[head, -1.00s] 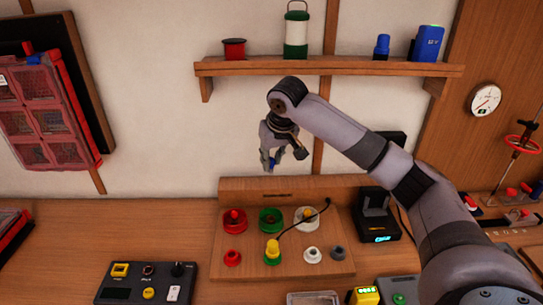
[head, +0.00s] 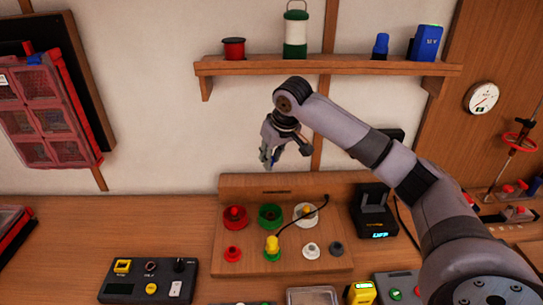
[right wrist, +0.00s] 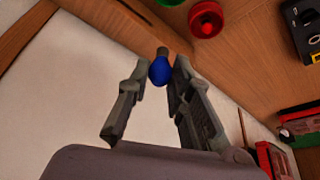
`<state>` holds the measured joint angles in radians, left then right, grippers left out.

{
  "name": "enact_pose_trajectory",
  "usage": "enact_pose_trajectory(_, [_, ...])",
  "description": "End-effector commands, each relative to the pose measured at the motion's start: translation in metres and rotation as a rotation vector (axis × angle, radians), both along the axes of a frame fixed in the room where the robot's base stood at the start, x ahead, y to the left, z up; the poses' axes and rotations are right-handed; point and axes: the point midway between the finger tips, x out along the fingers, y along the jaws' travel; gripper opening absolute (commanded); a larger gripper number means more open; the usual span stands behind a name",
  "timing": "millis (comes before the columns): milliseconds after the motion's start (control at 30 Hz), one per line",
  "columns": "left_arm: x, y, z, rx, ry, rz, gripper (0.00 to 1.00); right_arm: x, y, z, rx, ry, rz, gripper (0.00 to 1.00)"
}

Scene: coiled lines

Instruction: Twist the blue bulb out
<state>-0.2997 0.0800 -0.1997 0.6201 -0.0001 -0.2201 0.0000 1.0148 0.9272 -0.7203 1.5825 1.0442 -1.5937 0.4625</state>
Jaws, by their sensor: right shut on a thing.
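My right gripper (head: 272,158) hangs in the air in front of the wall, above the back of the wooden socket board (head: 232,187). In the right wrist view, my right gripper (right wrist: 156,80) is shut on the blue bulb (right wrist: 160,70), which sits between the fingertips. Its dark grey end (right wrist: 162,51) points away from the gripper. The bulb is clear of the board. In the head view only a small bit of blue shows at the fingers. My left gripper is not in view.
The board carries red (head: 235,217), green (head: 270,216) and white (head: 305,214) round pieces, with smaller ones in front. A shelf (head: 330,67) is above. A control box (head: 148,281) stands at left, a black device (head: 374,212) at right.

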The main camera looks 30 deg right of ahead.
Motion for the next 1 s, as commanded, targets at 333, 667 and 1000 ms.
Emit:
enact_pose_trajectory(333, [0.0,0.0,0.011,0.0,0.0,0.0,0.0,0.0,-0.001,0.001,0.0,0.001,0.073,0.08])
enact_pose_trajectory(667, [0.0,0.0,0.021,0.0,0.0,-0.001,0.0,0.0,-0.001,0.001,0.001,0.001,0.152,0.08])
enact_pose_trajectory(1000, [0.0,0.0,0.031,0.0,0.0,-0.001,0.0,0.0,-0.002,0.001,0.001,0.002,0.233,0.08])
